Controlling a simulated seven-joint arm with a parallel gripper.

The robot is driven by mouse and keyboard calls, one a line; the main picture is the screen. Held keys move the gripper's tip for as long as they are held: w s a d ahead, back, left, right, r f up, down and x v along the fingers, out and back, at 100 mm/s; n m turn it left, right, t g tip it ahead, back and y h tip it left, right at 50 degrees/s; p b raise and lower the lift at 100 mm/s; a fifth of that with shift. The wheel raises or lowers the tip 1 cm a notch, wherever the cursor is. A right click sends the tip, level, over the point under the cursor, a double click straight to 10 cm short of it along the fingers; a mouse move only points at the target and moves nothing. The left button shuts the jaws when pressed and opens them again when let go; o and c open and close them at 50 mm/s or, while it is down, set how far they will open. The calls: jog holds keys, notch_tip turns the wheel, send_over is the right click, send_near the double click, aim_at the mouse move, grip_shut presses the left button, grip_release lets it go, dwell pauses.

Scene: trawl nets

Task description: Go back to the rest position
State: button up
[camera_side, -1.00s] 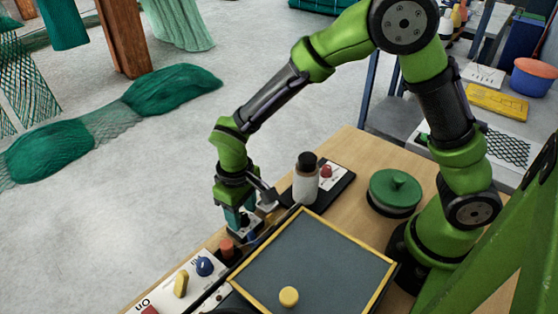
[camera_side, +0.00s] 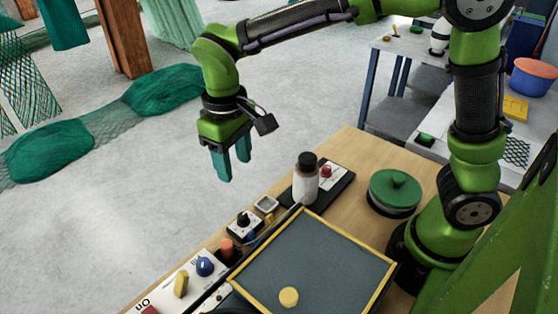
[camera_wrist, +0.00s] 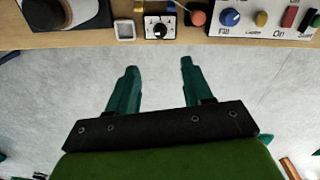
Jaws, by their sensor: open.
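My gripper (camera_side: 233,166) hangs in the air above and beyond the left edge of the wooden table (camera_side: 350,158). Its teal fingers point down and stand apart with nothing between them. In the wrist view my gripper (camera_wrist: 156,80) is also open and empty, with the grey floor behind it. The table edge runs across the top of that view. A small box with a black knob (camera_side: 243,222) sits on the table below my gripper, clear of the fingers. It also shows in the wrist view (camera_wrist: 159,28).
A white bottle with black cap (camera_side: 305,180), a green lidded pot (camera_side: 394,192) and a yellow-framed board (camera_side: 340,245) stand on the table. A control panel with knobs (camera_side: 190,280) lies at the front left. Green nets (camera_side: 50,150) lie on the open floor.

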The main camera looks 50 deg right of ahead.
notch_tip(320, 180, up, 2)
dwell(0.5)
jog(key=s+d+r+m+t+y, duration=0.1)
jog(key=s+d+r+m+t, duration=0.1)
jog(key=s+d, duration=0.4)
jog(key=s+d+r+m+t+y, duration=0.1)
jog(key=s+d+m+t, duration=0.3)
jog(key=d, duration=0.4)
jog(key=shift+s+d+r+t, duration=0.3)
jog(key=shift+s+r+t, duration=0.4)
jog(key=shift+s, duration=0.45)
